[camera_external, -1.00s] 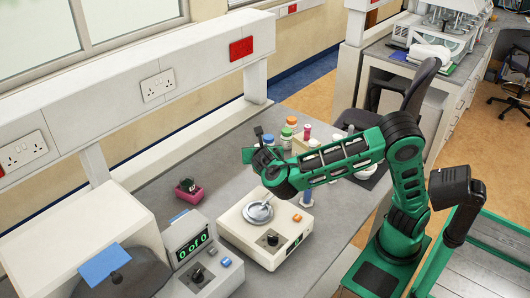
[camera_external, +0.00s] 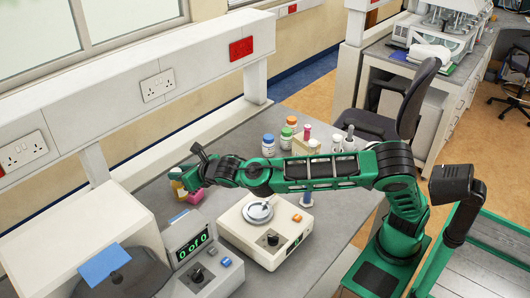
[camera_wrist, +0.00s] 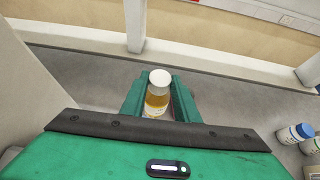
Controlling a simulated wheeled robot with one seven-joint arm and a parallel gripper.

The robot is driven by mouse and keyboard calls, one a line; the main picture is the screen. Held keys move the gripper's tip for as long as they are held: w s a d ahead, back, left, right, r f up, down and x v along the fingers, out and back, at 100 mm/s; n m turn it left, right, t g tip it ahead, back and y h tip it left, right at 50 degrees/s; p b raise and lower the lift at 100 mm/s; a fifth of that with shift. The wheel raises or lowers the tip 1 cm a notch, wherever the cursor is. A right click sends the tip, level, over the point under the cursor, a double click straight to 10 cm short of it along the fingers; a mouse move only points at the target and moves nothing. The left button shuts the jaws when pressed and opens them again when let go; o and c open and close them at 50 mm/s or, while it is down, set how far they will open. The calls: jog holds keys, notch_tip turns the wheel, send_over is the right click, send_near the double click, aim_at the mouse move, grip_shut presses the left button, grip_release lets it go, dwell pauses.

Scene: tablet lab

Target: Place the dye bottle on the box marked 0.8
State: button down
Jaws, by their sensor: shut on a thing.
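My gripper (camera_wrist: 157,94) is shut on a small bottle (camera_wrist: 157,100) with amber contents and a white cap. It looks like the dye bottle. The bottle is upright between the green fingers in the wrist view. I cannot read a 0.8 mark on any box.
A white instrument (camera_external: 250,225) with a round pan stands right of my gripper. A grey console (camera_external: 200,262) reading "0 of 0" stands in front. Several capped bottles (camera_external: 268,146) stand farther back. A large white casing (camera_external: 85,235) is at the left.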

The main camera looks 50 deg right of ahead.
notch_tip(320, 180, down, 8)
jog(key=shift+r, duration=0.15)
dwell(0.3)
jog(key=c, duration=1.4)
grip_release()
jog(key=v, duration=0.7)
jog(key=shift+s+d+r, duration=0.1)
jog(key=shift+s, duration=0.15)
